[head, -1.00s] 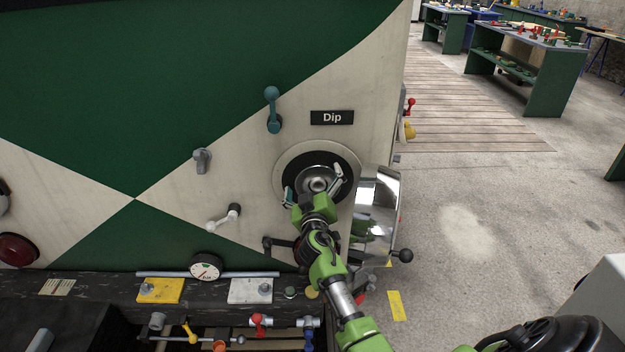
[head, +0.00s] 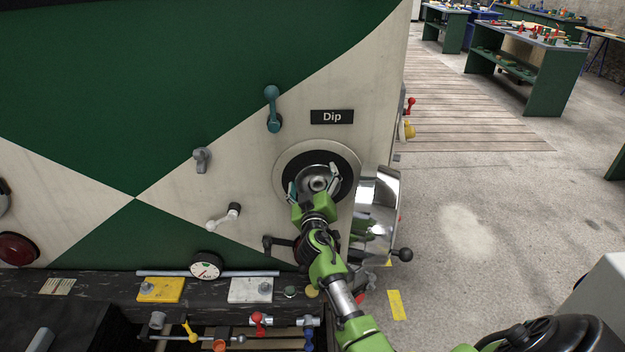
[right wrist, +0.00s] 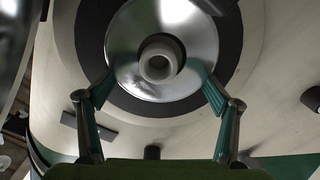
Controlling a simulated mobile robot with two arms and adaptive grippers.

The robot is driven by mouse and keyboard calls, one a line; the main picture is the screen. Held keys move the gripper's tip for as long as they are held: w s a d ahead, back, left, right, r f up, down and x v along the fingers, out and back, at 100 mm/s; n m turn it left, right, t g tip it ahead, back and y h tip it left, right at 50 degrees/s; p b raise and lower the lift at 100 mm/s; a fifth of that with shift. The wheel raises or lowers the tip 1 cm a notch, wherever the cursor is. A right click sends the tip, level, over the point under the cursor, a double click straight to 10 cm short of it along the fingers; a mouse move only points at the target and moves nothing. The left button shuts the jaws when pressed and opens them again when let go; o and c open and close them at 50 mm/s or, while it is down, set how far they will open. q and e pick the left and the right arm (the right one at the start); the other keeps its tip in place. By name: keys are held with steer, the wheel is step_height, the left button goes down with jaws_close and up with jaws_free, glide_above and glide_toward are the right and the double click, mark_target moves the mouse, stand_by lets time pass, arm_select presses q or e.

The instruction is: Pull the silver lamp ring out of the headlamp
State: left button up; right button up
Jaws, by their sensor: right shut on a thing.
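The headlamp is a round fitting with a pale outer rim (head: 283,170) and a black inner band, on the tram front below the "Dip" plate. The silver lamp ring (head: 317,174), a shiny dish with a round hub, sits in its middle. It also shows large in the right wrist view (right wrist: 135,50). My right gripper (head: 314,182) is shut on the silver ring, a teal-padded finger at either side of it. In the right wrist view its fingertips (right wrist: 158,88) touch the ring's edge. My left gripper is out of view.
A chrome lamp cover (head: 375,215) stands swung open right of the headlamp, close to my right arm. A teal lever (head: 272,108) and a white handle (head: 223,217) stick out nearby. A dark beam with a gauge (head: 205,265) runs below.

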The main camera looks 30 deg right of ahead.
steer(key=shift+s+a, duration=0.1)
steer(key=shift+v, duration=1.05)
stand_by(0.3)
steer(key=shift+s+a, duration=0.35)
steer(key=shift+s, duration=0.2)
stand_by(0.6)
steer(key=shift+v, duration=0.8)
steer(key=shift+r, duration=0.1)
step_height(320, 180, up, 8)
steer(key=p, duration=0.6)
steer(key=shift+p, duration=0.3)
stand_by(0.5)
